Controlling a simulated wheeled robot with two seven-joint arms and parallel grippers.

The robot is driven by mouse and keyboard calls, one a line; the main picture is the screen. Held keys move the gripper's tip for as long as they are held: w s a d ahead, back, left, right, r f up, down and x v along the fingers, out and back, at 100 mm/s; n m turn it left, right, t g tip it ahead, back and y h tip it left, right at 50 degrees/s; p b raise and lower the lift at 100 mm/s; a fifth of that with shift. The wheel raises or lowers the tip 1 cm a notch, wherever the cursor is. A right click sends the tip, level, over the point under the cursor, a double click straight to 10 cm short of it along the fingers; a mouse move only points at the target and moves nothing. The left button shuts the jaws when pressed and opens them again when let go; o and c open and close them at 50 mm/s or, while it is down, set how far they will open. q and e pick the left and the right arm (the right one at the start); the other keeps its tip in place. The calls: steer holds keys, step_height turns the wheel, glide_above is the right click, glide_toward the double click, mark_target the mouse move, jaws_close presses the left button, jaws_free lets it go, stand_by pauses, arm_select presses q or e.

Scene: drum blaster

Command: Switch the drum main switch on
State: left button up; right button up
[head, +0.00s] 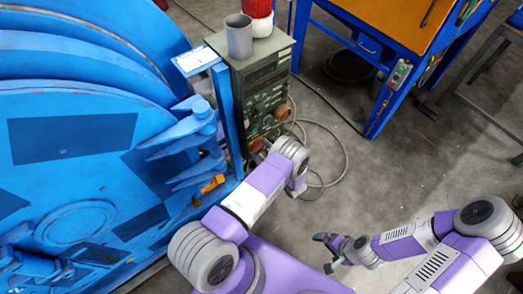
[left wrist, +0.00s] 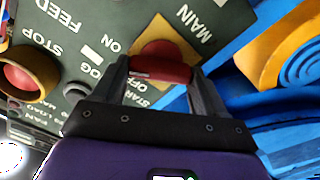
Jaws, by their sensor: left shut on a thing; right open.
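The main switch (left wrist: 160,66) is a red rotary knob with a raised red bar handle on a yellow plate, under the word MAIN. The plate carries ON and OFF lettering, upside down in the left wrist view. My left gripper (left wrist: 160,72) has one finger on each side of the bar and is shut on it. In the head view, the left gripper (head: 264,148) is at the lower front of the grey-green control box (head: 262,85), and my wrist hides much of the switch. My right gripper (head: 325,252) is open and empty above the floor.
A red stop button (left wrist: 22,78) with a yellow surround sits beside the switch. The blue drum machine (head: 90,120) stands close on the left. A grey cup (head: 239,36) and a red item (head: 258,15) stand on the box.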

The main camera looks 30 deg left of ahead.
arm_select(q)
steer(key=m+b, duration=0.1)
steer(key=m, duration=0.2)
steer(key=shift+w+a+b, duration=0.1)
steer(key=shift+b, duration=0.25)
steer(key=shift+m+b, duration=0.7)
steer(key=shift+m, duration=0.8)
steer(key=shift+r, duration=0.1)
steer(key=o, duration=1.1)
steer(key=shift+c, duration=0.2)
steer(key=p+v, duration=0.1)
steer(key=v, duration=0.6)
steer(key=shift+d, duration=0.3)
